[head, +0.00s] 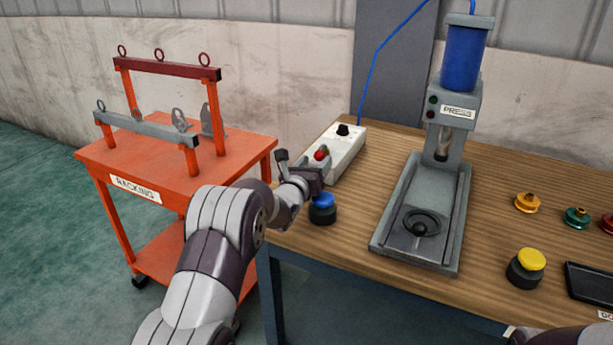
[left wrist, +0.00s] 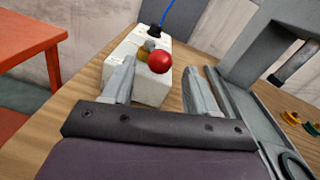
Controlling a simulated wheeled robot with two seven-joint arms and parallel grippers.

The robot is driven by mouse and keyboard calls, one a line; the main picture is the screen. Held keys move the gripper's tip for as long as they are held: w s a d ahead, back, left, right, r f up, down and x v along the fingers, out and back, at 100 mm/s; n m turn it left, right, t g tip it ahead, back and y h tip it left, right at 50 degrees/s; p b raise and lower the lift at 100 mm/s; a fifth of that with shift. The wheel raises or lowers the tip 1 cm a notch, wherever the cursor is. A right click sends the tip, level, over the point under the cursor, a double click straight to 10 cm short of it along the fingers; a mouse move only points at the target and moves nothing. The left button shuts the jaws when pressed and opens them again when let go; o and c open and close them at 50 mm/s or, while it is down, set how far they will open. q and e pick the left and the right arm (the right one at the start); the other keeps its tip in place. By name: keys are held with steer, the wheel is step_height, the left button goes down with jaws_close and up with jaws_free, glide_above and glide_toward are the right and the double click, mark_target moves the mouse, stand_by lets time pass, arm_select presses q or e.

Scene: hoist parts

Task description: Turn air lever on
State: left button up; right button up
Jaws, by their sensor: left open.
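The air lever has a red ball knob (head: 321,155) and sits on a white box (head: 347,152) at the table's left back side. In the left wrist view the red knob (left wrist: 160,61) shows on the white box (left wrist: 151,91), with a small brassy part beside it. My left gripper (head: 314,172) is open at the near end of the box. In the left wrist view its two fingers (left wrist: 168,68) stand apart, one on each side of the knob, with no visible contact. In the head view the gripper hides part of the box's near end. My right gripper is not in view.
A blue-topped button (head: 323,202) stands just below my left gripper. The grey press (head: 455,105) is to the right, with a yellow button (head: 531,260) and several small coloured parts beyond. An orange racking cart (head: 235,143) stands left. A blue hose (head: 375,60) rises behind the box.

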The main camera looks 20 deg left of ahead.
arm_select(q)
steer(key=s, duration=0.6)
steer(key=shift+s+a, duration=0.25)
steer(key=shift+s, duration=0.05)
